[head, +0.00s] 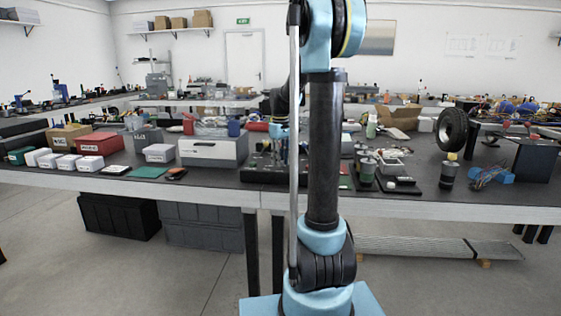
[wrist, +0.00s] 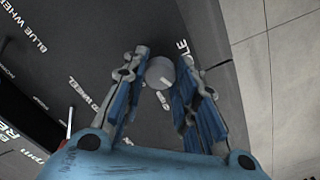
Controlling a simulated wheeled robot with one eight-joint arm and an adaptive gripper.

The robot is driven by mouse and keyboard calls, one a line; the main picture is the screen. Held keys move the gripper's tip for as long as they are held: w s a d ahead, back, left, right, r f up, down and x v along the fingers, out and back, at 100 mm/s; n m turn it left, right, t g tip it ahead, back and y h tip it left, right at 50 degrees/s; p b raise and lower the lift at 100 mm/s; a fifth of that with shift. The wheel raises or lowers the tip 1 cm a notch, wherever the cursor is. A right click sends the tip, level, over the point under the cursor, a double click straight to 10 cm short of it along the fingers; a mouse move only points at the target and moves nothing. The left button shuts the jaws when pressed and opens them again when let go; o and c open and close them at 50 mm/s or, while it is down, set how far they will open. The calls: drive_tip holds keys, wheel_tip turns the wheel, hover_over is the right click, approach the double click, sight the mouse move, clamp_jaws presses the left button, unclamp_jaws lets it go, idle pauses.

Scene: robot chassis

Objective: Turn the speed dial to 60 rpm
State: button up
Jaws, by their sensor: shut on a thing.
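A round grey dial (wrist: 160,73) sits on a dark panel (wrist: 85,50) in the wrist view. A pale mark shows on the dial's face, but it is too small to read the setting. My gripper (wrist: 161,63) has its two blue-padded fingers on either side of the dial, shut on it at the tips. White lettering on the panel reads "BLUE WHEEL", with other words partly covered by the fingers. In the head view my arm rises in front of the bench and the dial cannot be made out.
A long dark bench (head: 450,207) carries many items. A white box (head: 213,150) and a red box (head: 100,144) stand left of my arm. A black wheel (head: 452,130) stands at the right. Grey floor shows to the right of the panel in the wrist view.

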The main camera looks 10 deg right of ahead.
drive_tip(key=m, duration=0.5)
drive_tip(key=shift+w+m, duration=0.1)
drive_tip(key=shift+m, duration=0.3)
drive_tip(key=m, duration=1.1)
drive_tip(key=shift+m, duration=0.3)
drive_tip(key=m, duration=0.5)
drive_tip(key=shift+m, duration=0.3)
drive_tip(key=o, duration=1.1)
